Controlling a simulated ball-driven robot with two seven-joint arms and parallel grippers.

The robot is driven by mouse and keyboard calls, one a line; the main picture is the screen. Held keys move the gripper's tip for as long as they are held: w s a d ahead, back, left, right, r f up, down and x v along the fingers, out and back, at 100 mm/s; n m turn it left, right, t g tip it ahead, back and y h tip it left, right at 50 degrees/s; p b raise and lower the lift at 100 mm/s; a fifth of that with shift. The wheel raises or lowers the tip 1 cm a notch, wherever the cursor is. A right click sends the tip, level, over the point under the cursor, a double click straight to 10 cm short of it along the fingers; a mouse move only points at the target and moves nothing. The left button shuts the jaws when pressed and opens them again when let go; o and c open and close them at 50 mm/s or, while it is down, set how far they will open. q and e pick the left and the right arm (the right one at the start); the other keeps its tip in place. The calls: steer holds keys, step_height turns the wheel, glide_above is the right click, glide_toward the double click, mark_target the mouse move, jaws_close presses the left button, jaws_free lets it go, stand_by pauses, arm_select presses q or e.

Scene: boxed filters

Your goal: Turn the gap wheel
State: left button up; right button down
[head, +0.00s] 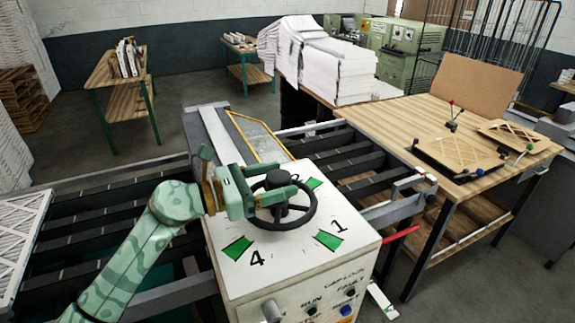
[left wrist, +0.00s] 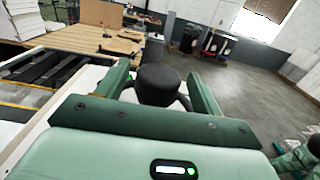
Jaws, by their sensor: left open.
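The gap wheel (head: 311,214) is a black handwheel lying flat on top of a white machine box (head: 290,270). Green marks and the numbers 4 and 1 show around it, with another number partly hidden behind. My left gripper (head: 283,184) is at the wheel, open, its two fingers to either side of the raised black hub. In the left wrist view the hub (left wrist: 158,84) stands between the spread fingers (left wrist: 160,72), with a gap showing on each side. The hand covers the wheel's left part.
Roller conveyors (head: 100,225) run to both sides of the box. A wooden table (head: 400,122) with jigs stands at the right. A paper stack (head: 325,65) is behind. Buttons and labels are on the box's front. A red rod (head: 400,235) sticks out at its right.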

mark_target(290, 176)
arm_select(q)
steer(key=shift+x, duration=1.5)
steer(key=shift+w+f, duration=0.1)
